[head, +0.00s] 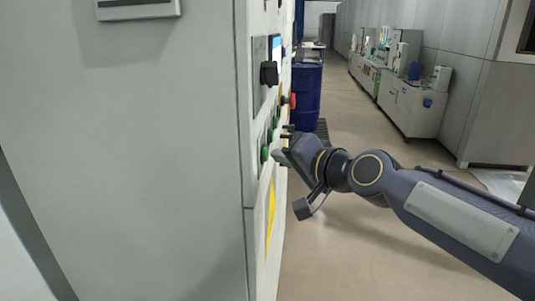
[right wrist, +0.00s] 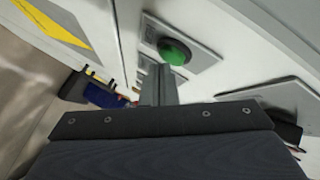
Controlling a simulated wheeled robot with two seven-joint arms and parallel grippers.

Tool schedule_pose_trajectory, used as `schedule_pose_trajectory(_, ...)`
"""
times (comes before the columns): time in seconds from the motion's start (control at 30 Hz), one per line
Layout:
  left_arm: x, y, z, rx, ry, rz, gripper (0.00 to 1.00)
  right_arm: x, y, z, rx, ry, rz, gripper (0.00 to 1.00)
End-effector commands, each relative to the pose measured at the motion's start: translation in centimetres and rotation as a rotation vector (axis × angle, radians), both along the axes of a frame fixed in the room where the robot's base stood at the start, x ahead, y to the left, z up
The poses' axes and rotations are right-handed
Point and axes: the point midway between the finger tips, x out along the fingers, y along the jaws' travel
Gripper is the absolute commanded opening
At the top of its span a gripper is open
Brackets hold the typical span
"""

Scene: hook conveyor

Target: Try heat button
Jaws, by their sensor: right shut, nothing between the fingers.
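The cabinet's control panel (head: 260,100) is seen nearly edge-on in the head view. Green buttons sit low on it, the nearest one (head: 265,154) beside my right gripper (head: 281,154). A green button (right wrist: 174,51) on a grey plate shows large in the right wrist view. My right gripper's shut, empty fingers (right wrist: 158,85) point toward it, their tip just below it in the picture. I cannot tell whether they touch it. No label is readable, so I cannot tell which button is the heat button. My left gripper is out of view.
A black knob (head: 269,73) and a red button (head: 290,100) stick out higher on the panel. A yellow sign (head: 271,212) is below. A blue barrel (head: 307,97) stands behind. The floor right of the cabinet is open, with benches (head: 412,105) along the far wall.

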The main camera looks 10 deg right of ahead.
Motion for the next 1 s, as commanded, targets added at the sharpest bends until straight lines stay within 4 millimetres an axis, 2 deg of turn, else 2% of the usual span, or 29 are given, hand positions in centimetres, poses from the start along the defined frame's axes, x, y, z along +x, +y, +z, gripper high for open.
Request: schedule_pose_trajectory(1.0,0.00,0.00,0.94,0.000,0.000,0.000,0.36,0.21,0.90,-0.01,0.000,0.000,0.002,0.00)
